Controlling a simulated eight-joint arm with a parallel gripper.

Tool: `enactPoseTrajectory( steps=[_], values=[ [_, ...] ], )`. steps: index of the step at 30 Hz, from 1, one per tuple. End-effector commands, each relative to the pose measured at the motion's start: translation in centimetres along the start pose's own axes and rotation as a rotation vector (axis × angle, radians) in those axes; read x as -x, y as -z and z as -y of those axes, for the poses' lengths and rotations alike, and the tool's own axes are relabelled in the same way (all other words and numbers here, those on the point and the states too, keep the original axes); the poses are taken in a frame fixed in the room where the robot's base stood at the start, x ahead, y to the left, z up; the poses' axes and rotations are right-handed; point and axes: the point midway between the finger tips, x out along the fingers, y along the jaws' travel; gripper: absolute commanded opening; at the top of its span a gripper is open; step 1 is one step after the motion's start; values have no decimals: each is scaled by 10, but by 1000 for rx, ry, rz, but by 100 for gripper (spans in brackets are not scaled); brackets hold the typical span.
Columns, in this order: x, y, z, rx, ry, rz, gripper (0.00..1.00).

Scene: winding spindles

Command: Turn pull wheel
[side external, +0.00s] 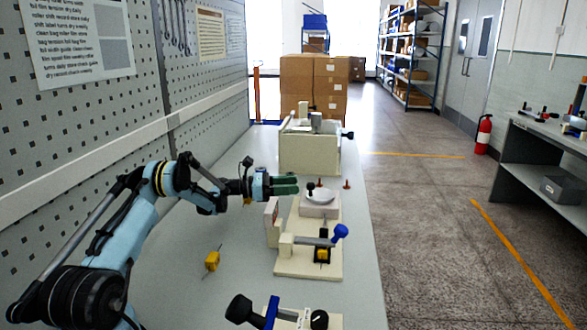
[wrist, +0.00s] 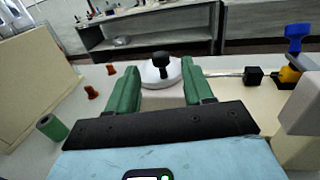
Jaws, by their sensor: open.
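A white round wheel (side external: 321,195) with a small upright black knob lies flat on a pale block of the cream fixture; I take it to be the pull wheel. In the wrist view the wheel (wrist: 156,75) and its black knob (wrist: 162,61) show just beyond my green fingertips, between them in the picture. My gripper (side external: 297,185) is level and points right toward the wheel in the side view. In the wrist view my gripper (wrist: 155,72) is open, with nothing between its fingers. I cannot tell whether a fingertip touches the wheel; the knob is not gripped.
A blue-handled crank (side external: 340,232) with a yellow-black part stands on the fixture's near side. A cream box (side external: 310,152) stands behind. Orange-brown spools (wrist: 91,92) and a green cylinder (wrist: 52,127) are left in the wrist view. A yellow spool (side external: 212,260) lies on the bench.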

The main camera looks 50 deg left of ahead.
Motion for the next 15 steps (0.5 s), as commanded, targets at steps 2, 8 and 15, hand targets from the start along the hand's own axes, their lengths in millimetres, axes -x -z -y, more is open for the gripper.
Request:
enactPoseTrajectory(
  steps=[2,8,15],
  values=[
    [-18,0,1,-1,3,-1,51],
    [-50,0,0,-1,2,-1,51],
    [-68,0,0,-2,-1,-1,51]
  ],
)
